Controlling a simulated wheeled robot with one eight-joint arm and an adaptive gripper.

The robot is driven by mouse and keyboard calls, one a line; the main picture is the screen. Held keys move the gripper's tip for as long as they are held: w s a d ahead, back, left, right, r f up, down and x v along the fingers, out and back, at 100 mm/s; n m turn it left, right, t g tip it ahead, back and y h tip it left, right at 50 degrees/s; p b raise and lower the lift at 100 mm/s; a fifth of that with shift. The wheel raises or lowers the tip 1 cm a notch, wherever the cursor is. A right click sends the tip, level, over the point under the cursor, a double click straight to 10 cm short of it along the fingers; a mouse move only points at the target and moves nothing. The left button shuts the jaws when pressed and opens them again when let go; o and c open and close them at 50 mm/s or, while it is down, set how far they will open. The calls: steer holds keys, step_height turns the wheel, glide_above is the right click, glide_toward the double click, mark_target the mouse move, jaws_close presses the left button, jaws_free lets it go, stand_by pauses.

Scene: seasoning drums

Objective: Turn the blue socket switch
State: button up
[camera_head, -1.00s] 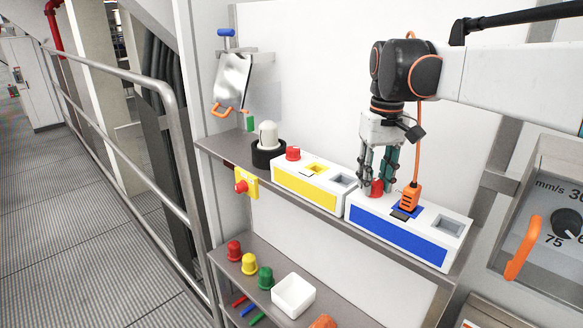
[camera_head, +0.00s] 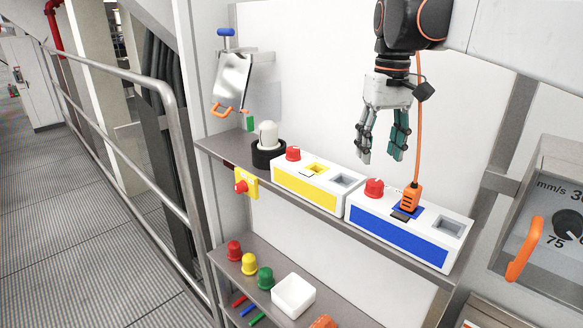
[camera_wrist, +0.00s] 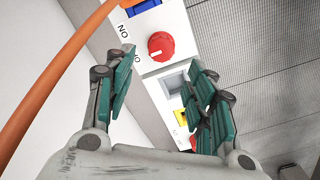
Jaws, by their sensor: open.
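The blue socket box (camera_head: 400,238) is white with a blue front panel and sits on the upper shelf. Its red switch knob (camera_head: 374,188) is at its left end; the same red knob shows in the wrist view (camera_wrist: 161,46), with a white line on it and lettering beside it. An orange plug (camera_head: 410,197) stands in the blue socket, its orange cable rising behind my gripper. My gripper (camera_head: 381,158) is open and empty, above the red knob and apart from it. In the wrist view the fingers (camera_wrist: 165,85) are spread, with the knob beyond them.
The yellow socket box (camera_head: 305,188) with its own red knob (camera_head: 293,153) stands just left. A black-and-white round fixture (camera_head: 268,148) is farther left. The lower shelf holds coloured caps and a white bin (camera_head: 293,296). The orange cable (camera_wrist: 50,85) crosses the wrist view's left side.

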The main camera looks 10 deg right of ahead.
steer(key=shift+s+r, duration=0.1)
steer(key=shift+r, duration=2.2)
